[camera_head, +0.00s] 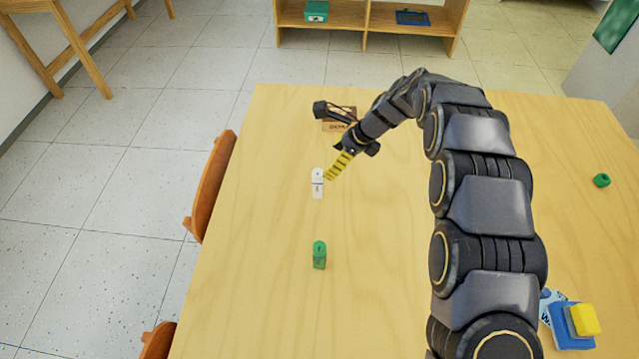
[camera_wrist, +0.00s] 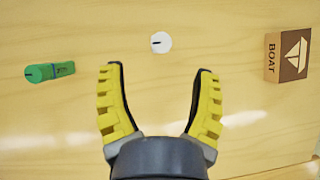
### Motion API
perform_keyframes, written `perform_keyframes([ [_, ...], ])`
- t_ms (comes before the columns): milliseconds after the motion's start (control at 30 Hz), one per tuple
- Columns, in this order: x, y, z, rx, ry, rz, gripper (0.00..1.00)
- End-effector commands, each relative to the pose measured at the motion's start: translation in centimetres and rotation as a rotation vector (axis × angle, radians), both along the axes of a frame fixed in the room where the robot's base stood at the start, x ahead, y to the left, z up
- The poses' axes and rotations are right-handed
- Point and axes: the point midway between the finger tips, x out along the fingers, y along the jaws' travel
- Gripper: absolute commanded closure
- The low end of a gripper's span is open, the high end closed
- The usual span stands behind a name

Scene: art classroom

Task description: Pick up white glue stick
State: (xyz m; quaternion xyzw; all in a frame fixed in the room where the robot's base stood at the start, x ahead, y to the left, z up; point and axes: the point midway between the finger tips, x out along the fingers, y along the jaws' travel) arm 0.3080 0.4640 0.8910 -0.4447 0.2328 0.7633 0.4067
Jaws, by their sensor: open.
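The white glue stick (camera_head: 317,184) stands upright on the wooden table, left of my gripper in the head view. In the wrist view I see its round white top (camera_wrist: 161,43) from above, just beyond and between the fingertips. My gripper (camera_head: 337,167) has yellow ribbed fingers. They are spread wide apart with nothing between them, as the wrist view (camera_wrist: 158,68) shows. In the head view the fingers point down at the table close beside the glue stick; whether they touch it I cannot tell.
A green glue stick (camera_head: 319,255) stands nearer on the table (camera_head: 270,300); it shows at left in the wrist view (camera_wrist: 48,72). A wooden block marked BOAT (camera_wrist: 287,57) is at right there. A small green object (camera_head: 601,180) and blue and yellow blocks (camera_head: 573,325) lie at right.

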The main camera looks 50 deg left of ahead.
Motion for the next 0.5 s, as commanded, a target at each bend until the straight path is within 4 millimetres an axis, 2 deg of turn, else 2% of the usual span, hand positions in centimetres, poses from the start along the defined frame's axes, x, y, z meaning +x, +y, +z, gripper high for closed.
perform_keyframes([
  [367, -1.1, 1.6, -3.2, -0.003, 0.008, -0.007, 0.37],
  [500, -1.4, 2.2, -5.0, -0.005, 0.010, -0.005, 0.37],
])
